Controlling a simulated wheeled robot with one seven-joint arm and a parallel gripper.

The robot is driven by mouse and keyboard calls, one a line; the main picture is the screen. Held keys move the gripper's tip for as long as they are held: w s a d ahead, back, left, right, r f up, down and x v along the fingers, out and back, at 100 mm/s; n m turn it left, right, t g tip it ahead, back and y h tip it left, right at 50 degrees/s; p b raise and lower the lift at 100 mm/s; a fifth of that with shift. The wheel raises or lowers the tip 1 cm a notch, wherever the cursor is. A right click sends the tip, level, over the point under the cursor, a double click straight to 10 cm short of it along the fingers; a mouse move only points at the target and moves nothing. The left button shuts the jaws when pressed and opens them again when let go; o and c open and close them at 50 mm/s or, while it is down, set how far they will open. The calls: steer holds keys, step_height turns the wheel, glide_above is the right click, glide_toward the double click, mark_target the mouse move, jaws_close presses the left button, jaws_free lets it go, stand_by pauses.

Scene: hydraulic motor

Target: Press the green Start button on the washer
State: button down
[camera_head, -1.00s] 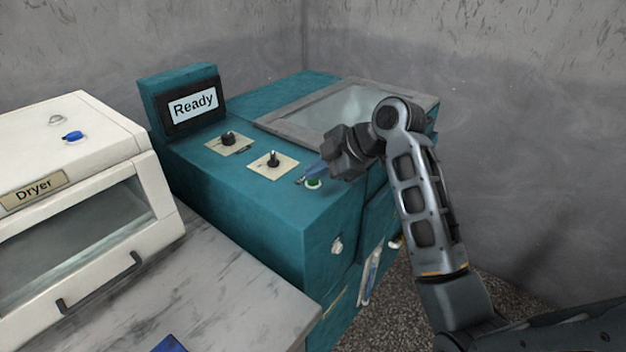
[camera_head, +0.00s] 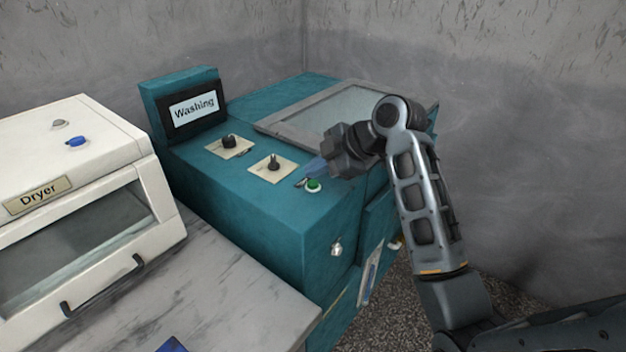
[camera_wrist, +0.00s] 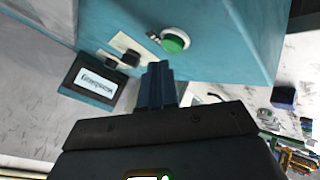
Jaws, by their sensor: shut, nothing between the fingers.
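The teal washer (camera_head: 260,215) stands in the middle of the head view. Its display (camera_head: 195,109) reads "Washing". The green Start button (camera_head: 314,186) is on the washer's top near the front edge. It also shows in the wrist view (camera_wrist: 175,41), uncovered. My gripper (camera_head: 312,168) is shut and empty, just behind and above the button in the head view. In the wrist view the blue fingers (camera_wrist: 157,68) are together, and a gap shows between their tips and the button.
Two black knobs (camera_head: 228,142) (camera_head: 273,163) on pale plates sit left of the button. A glass lid (camera_head: 345,108) is behind my gripper. A white dryer (camera_head: 85,170) stands on a grey marbled counter (camera_head: 215,290) at left. A wall is at right.

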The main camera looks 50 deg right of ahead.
mark_target(317, 185)
step_height(317, 185, up, 5)
steer(key=p, duration=0.4)
stand_by(0.3)
stand_by(0.8)
